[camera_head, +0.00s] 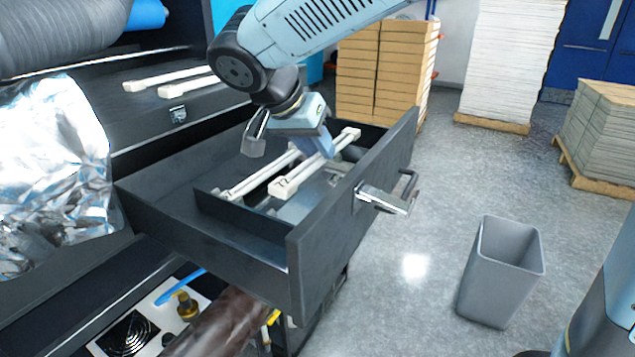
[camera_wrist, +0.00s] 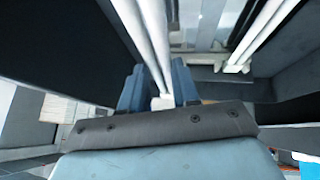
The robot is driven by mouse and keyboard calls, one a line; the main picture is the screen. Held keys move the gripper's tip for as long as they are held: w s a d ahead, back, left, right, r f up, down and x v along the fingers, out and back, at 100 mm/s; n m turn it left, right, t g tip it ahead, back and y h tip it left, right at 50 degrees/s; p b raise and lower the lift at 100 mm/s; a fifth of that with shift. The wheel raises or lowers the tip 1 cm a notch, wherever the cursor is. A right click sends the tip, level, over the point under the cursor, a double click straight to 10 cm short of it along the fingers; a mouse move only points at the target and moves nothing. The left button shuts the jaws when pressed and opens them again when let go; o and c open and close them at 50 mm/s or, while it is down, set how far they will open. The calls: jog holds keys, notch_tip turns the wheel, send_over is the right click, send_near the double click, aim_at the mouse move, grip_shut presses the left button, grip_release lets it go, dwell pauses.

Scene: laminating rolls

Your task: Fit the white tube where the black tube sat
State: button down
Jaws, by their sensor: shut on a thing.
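Two long white tubes lie in or just above the open dark drawer: a nearer one (camera_head: 292,181) and a farther one (camera_head: 258,178). My gripper (camera_head: 318,146) reaches down over the drawer and is shut on a white tube, seemingly the nearer one. In the wrist view, a white tube (camera_wrist: 150,38) runs between the fingers of my gripper (camera_wrist: 158,92); a second white tube (camera_wrist: 262,32) lies to the right. I cannot tell whether the held tube touches the drawer floor. I cannot make out a black tube.
The drawer (camera_head: 335,220) stands pulled out, its handle (camera_head: 385,198) towards the aisle. Two more white tubes (camera_head: 155,80) lie on the ledge behind. Crumpled foil (camera_head: 50,170) is at left, a dark roll (camera_head: 55,35) above. A grey bin (camera_head: 500,270) stands on open floor.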

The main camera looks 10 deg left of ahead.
jog(key=shift+f, duration=3.4)
jog(key=c, duration=0.8)
grip_release()
jog(key=v, duration=1.2)
jog(key=shift+w+r, duration=0.1)
